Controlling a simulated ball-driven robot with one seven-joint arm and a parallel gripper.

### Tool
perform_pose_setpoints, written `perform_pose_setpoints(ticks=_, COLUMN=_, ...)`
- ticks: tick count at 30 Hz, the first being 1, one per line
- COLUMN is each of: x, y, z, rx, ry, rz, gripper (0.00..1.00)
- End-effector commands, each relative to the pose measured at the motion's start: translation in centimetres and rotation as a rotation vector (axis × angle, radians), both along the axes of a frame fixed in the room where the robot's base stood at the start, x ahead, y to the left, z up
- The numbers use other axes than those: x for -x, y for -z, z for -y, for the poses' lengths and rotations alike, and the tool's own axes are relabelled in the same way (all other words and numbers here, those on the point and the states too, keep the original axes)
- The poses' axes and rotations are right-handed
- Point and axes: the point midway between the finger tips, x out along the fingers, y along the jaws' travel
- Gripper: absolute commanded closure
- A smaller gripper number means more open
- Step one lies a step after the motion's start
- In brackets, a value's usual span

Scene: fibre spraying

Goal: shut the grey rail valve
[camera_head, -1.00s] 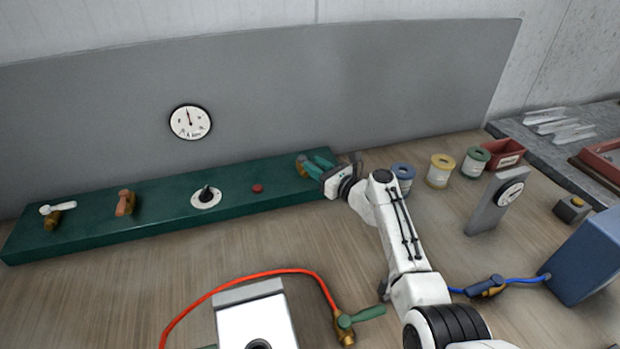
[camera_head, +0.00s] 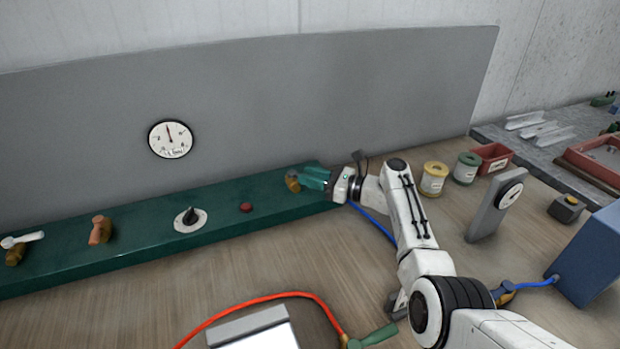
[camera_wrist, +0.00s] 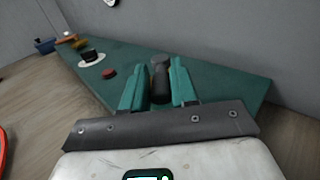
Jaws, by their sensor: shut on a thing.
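The grey rail valve sits at the right end of the green rail (camera_head: 120,228). Its brass body (camera_head: 292,182) shows just left of my fingers in the head view. My gripper (camera_head: 312,178) has teal fingers and is at this valve. In the wrist view the dark grey valve handle (camera_wrist: 160,76) stands between my two fingers, and my gripper (camera_wrist: 158,84) is shut on it. In the head view my fingers hide most of the handle, so its exact angle is hard to tell.
Left along the rail are a red button (camera_head: 246,207), a black knob (camera_head: 190,217), a salmon-handled valve (camera_head: 100,230) and a white-handled valve (camera_head: 22,242). A gauge (camera_head: 170,139) hangs behind. Spools (camera_head: 433,179) and a gauge stand (camera_head: 494,207) are right. A red hose (camera_head: 270,298) lies in front.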

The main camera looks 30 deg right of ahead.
Motion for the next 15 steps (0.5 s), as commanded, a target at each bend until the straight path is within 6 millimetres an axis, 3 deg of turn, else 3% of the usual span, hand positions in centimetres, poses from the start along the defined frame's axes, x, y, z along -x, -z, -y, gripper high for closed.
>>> perform_pose_setpoints(ticks=3, x=-0.03, y=0.03, z=0.00, rx=0.001, ry=0.002, rz=-0.001, gripper=1.00)
perform_pose_setpoints(ticks=4, x=-0.03, y=0.03, z=0.00, rx=0.001, ry=0.002, rz=-0.001, gripper=0.71)
perform_pose_setpoints(ticks=6, x=-0.03, y=0.02, z=-0.01, rx=0.001, ry=0.001, rz=-0.001, gripper=0.64)
perform_pose_setpoints(ticks=10, x=-0.03, y=0.02, z=-0.03, rx=0.001, ry=0.001, rz=-0.001, gripper=0.52)
perform_pose_setpoints(ticks=15, x=-0.03, y=0.01, z=-0.04, rx=0.000, ry=0.001, rz=0.000, gripper=0.51)
